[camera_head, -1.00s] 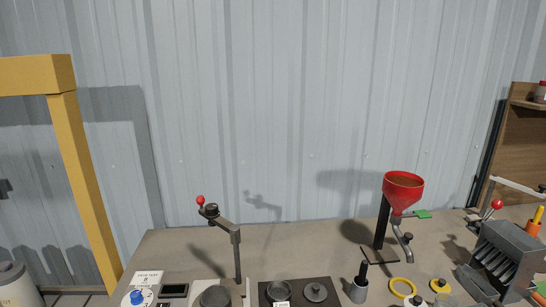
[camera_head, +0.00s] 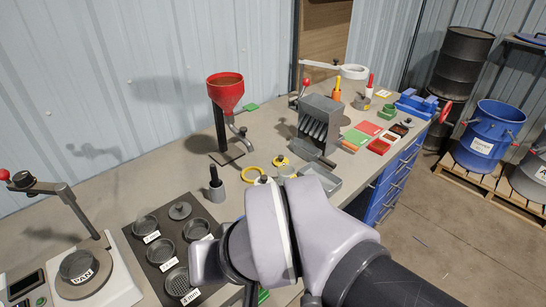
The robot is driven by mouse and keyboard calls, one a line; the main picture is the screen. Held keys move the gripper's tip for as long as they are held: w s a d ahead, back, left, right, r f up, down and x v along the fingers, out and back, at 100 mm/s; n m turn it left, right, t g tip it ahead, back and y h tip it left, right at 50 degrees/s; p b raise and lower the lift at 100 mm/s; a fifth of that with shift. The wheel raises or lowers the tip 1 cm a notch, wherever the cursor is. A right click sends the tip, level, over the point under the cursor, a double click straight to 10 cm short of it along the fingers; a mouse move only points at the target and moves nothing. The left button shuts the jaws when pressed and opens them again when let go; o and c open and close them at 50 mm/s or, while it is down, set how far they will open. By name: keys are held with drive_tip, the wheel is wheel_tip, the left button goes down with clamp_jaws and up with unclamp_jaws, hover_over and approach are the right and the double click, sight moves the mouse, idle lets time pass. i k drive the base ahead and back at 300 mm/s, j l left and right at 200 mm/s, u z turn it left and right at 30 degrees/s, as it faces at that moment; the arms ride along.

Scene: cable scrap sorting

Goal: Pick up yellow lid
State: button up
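A small round yellow lid (camera_head: 281,161) with a dark knob on top lies on the grey workbench, left of the grey slotted metal box. A yellow ring (camera_head: 251,174) lies on the bench just to its left and nearer. My arm rises in front of the bench at the lower middle, nearer than the lid, and hides part of the bench there. My gripper does not show clearly in this view, so I cannot see what it is doing.
A red funnel (camera_head: 225,92) on a dark stand is behind the ring. A grey slotted box (camera_head: 318,118) and an open grey tray (camera_head: 321,176) are right of the lid. Labelled sieves and a black cup (camera_head: 216,191) stand left.

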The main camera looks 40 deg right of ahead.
sight(281, 159)
drive_tip(key=z, duration=1.1)
